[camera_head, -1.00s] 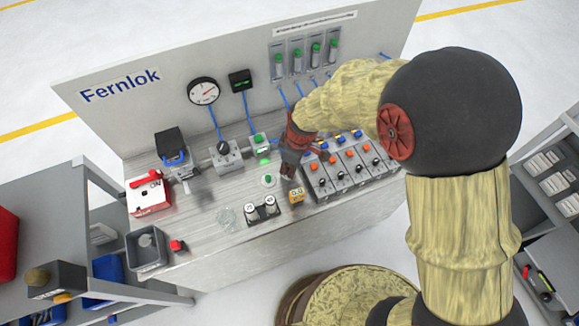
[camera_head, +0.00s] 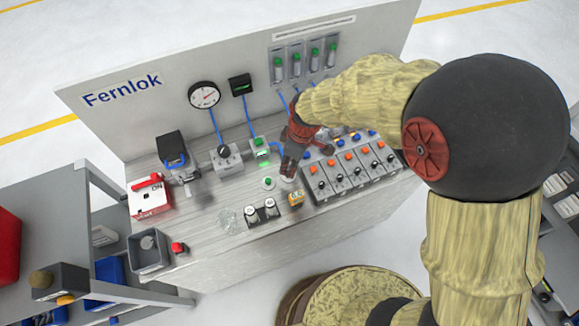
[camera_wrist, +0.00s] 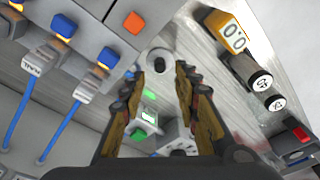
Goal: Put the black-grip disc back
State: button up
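My gripper (camera_head: 287,170) is low over the bench, left of the row of grey switch units. In the wrist view my gripper (camera_wrist: 160,85) is open, its two fingers apart with nothing clearly held between them. A small pale round piece with a dark centre (camera_wrist: 160,61) shows just beyond the fingertips; it may be the black-grip disc, but I cannot be sure. In the head view my fingers partly cover a pale round spot (camera_head: 287,179) there. A white disc with a green grip (camera_head: 268,183) lies just to its left.
Grey switch units (camera_head: 349,170) stand close on the right. Clear discs (camera_head: 229,218), a grey bin (camera_head: 133,251) and a red button (camera_head: 178,248) are farther left.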

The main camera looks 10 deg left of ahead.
jog(key=s+d+r+m+t+p, duration=0.1)
jog(key=d+r+m, duration=0.2)
jog(key=d+r, duration=0.5)
jog(key=s+d+r+m+t, duration=0.1)
jog(key=d+r+m, duration=0.3)
jog(key=r, duration=0.8)
jog(key=s+d+r+m+t+h, duration=0.1)
jog(key=s+d+r+m, duration=0.2)
jog(key=s+d, duration=0.3)
jog(key=s+d+r+m+t, duration=0.2)
jog(key=s+d+r+m, duration=0.2)
jog(key=d, duration=0.4)
jog(key=shift+s+r+m+h, duration=0.25)
jog(key=shift+s+m+h, duration=0.25)
jog(key=shift+s, duration=0.65)
jog(key=shift+f+b, duration=0.75)
